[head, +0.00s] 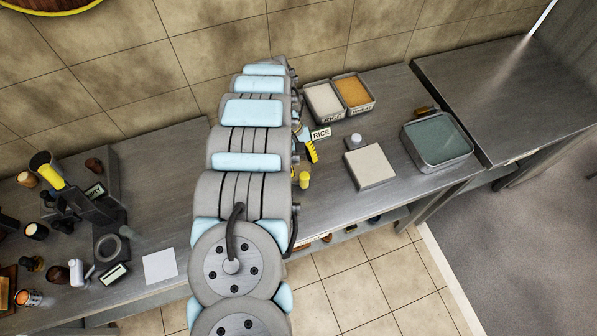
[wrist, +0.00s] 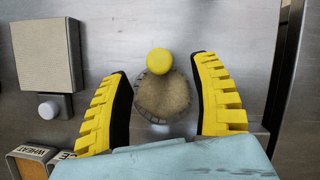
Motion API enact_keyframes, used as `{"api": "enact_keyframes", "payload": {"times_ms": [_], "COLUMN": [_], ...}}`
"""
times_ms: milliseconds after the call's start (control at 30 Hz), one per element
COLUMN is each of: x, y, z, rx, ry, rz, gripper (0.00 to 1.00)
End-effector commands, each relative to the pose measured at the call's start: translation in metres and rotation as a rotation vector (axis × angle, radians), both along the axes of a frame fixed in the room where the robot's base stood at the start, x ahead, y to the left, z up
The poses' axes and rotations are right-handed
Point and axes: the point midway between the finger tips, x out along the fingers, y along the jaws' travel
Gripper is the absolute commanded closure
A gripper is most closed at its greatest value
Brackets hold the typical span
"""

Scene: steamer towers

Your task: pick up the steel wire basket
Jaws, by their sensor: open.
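A round container with a ribbed grey rim and a tan inside, which looks like the steel wire basket (wrist: 163,98), lies between my fingers in the wrist view. A yellow round knob or handle end (wrist: 159,61) sits at its far side and covers part of its rim. My gripper (wrist: 168,104) is open, with one yellow-and-black finger on each side of the basket and a gap to both. In the head view my arm hides the basket and most of my gripper (head: 304,147). A yellow piece (head: 304,180) shows just beside the arm there.
A pale box-like scale (head: 370,166) with a small white knob stands on the steel counter to the right. Behind it are the rice bin (head: 324,102) and wheat bin (head: 353,92). A water-filled tray (head: 437,140) is farther right. A dark machine and several jars crowd the left counter.

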Motion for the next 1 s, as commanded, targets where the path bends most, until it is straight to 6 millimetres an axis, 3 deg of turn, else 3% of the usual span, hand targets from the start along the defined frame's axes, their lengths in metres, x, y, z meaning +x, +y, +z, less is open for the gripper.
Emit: {"api": "enact_keyframes", "payload": {"times_ms": [267, 733, 1000], "x": [-0.003, -0.015, -0.015], "y": [-0.002, -0.013, -0.013], "z": [-0.009, -0.048, -0.052], "rx": [-0.001, -0.001, 0.000], "ry": [0.003, 0.005, 0.002], "rz": [0.001, 0.000, 0.001], "gripper": [0.37, 0.37, 0.37]}}
